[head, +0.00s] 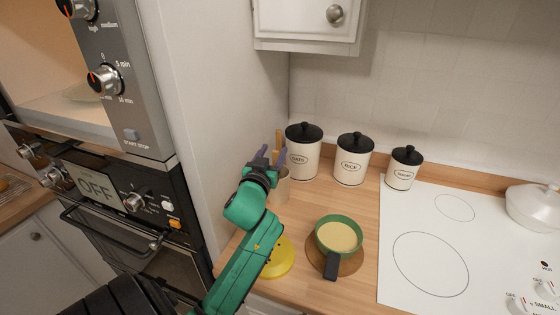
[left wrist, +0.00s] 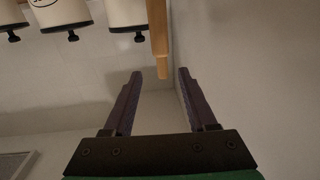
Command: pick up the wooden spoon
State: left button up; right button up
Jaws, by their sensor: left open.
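The wooden spoon (head: 279,139) stands upright in a beige utensil holder (head: 284,187) on the counter, beside the tall wall panel. My left gripper (head: 272,154) is open and empty, close to the spoon in the head view, and hides part of it. In the left wrist view, which is upside down, the spoon's handle (left wrist: 159,42) comes down from the top edge. Its end lies in line with the gap between the two fingertips (left wrist: 159,73). I cannot tell how deep it is between them. My right gripper is not in view.
White canisters with black lids (head: 304,151) stand along the back wall, right of the holder. A green pan (head: 325,229) sits on the counter in front, with a yellow object (head: 279,259) beside my arm. A wall cabinet (head: 290,24) hangs above.

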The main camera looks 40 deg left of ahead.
aim_at(278, 139)
pick_arm(q)
jog(key=x, duration=0.2)
jog(key=p+x, duration=0.1)
jog(key=x, duration=0.1)
jog(key=shift+r, duration=0.25)
jog(key=p+x, duration=0.1)
jog(key=x, duration=0.4)
jog(key=shift+w+a+p, duration=0.1)
jog(key=shift+a+p, duration=0.15)
jog(key=shift+p, duration=0.15)
jog(key=shift+w+a+f, duration=0.1)
jog(key=shift+w+a, duration=0.1)
jog(key=shift+w, duration=0.3)
jog(key=shift+f, duration=0.1)
jog(key=shift+c, duration=0.3)
grip_shut()
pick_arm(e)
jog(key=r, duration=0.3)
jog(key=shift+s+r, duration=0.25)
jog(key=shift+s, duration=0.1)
